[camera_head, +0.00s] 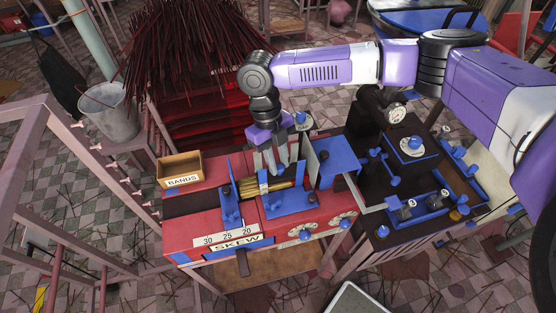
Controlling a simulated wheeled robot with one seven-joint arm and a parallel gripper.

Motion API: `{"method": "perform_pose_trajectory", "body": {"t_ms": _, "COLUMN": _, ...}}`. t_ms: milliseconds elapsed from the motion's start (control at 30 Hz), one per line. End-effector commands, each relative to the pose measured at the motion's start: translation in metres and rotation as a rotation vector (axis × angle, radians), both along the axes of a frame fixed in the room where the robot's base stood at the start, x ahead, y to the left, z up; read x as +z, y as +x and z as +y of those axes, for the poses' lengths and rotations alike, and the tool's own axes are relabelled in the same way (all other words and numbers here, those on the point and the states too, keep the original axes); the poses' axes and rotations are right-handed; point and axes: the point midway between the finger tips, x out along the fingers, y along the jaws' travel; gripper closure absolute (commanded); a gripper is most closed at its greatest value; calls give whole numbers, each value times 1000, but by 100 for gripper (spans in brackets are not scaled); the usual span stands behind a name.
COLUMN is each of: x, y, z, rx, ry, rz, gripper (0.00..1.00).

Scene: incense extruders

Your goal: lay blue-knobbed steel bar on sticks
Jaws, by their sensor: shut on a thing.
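A bundle of tan sticks (284,186) lies lengthwise in a blue holder (288,206) on the red bench. My gripper (273,168) reaches down from above, directly over the left part of the bundle. It is shut on the blue-knobbed steel bar, which is mostly hidden by the fingers. A small pale and blue piece (263,187) shows just below the fingertips, at the sticks. I cannot tell whether the bar touches the sticks.
Blue upright plates stand left (229,204) and right of the bundle. A wooden BANDS box (181,170) sits at the bench's left. A dark machine with a gauge (397,113) and blue knobs stands at right. Red-brown sticks (190,45) fan out behind.

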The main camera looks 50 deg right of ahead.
Motion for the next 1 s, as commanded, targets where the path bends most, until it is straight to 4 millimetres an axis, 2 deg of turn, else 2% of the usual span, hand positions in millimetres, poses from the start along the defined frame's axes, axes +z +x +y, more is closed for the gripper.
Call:
{"method": "perform_pose_trajectory", "body": {"t_ms": 133, "x": -3, "y": 0, "z": 0, "rx": 0, "ry": 1, "rz": 0, "gripper": 100}}
{"method": "perform_pose_trajectory", "body": {"t_ms": 167, "x": -2, "y": 0, "z": 0, "rx": 0, "ry": 0, "rz": 0, "gripper": 69}}
{"method": "perform_pose_trajectory", "body": {"t_ms": 233, "x": -2, "y": 0, "z": 0, "rx": 0, "ry": 0, "rz": 0, "gripper": 56}}
{"method": "perform_pose_trajectory", "body": {"t_ms": 267, "x": -2, "y": 0, "z": 0, "rx": 0, "ry": 0, "rz": 0, "gripper": 53}}
{"method": "perform_pose_trajectory", "body": {"t_ms": 667, "x": 3, "y": 1, "z": 0, "rx": 0, "ry": 1, "rz": -1, "gripper": 53}}
{"method": "perform_pose_trajectory", "body": {"t_ms": 767, "x": 14, "y": 5, "z": 0, "rx": 1, "ry": 1, "rz": -2, "gripper": 53}}
{"method": "perform_pose_trajectory", "body": {"t_ms": 1000, "x": 60, "y": 18, "z": -3, "rx": 1, "ry": 1, "rz": -3, "gripper": 53}}
